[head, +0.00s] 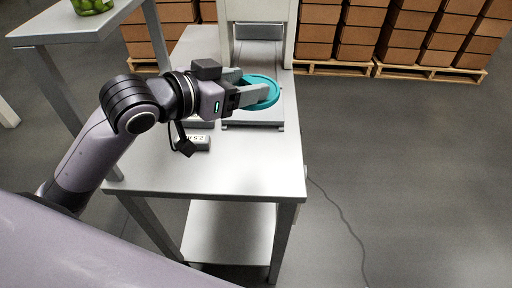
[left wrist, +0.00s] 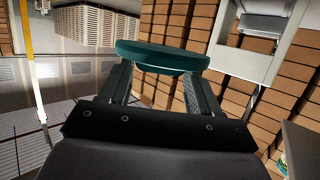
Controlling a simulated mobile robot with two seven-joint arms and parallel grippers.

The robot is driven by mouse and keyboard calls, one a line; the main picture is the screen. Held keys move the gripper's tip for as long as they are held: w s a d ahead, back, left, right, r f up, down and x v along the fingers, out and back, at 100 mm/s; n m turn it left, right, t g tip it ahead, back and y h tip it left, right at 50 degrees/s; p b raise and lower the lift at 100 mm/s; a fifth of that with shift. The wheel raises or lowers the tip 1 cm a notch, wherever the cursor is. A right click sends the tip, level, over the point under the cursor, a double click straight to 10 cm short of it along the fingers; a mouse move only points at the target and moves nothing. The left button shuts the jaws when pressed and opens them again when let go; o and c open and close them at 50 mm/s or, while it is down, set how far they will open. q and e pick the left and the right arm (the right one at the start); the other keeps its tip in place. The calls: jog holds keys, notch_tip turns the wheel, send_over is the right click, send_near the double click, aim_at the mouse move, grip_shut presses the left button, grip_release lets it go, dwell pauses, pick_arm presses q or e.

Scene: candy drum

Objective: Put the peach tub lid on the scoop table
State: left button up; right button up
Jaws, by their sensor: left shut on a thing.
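My left gripper (head: 254,87) is shut on a round teal lid (head: 262,92), above the far part of a metal table (head: 240,165). In the left wrist view the lid (left wrist: 162,56) sits between the two finger ends of the gripper (left wrist: 160,75), seen nearly edge-on. It appears held clear of the table. No peach-coloured lid shows, and no tub is visible under the lid. I cannot tell which table is the scoop table. My right gripper is not in view.
A machine with a pale frame (head: 290,25) and a flat metal platform (head: 262,112) stand at the table's far end. A small display unit (head: 196,141) lies below my wrist. A higher side table (head: 62,27) holds a green-filled jar (head: 92,5). Stacked boxes (head: 405,30) line the back.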

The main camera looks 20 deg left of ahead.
aim_at(245, 167)
pick_arm(q)
notch_tip(245, 167, down, 20)
jog(key=shift+s+r+b, duration=0.15)
jog(key=shift+b, duration=1.1)
jog(key=o, duration=1)
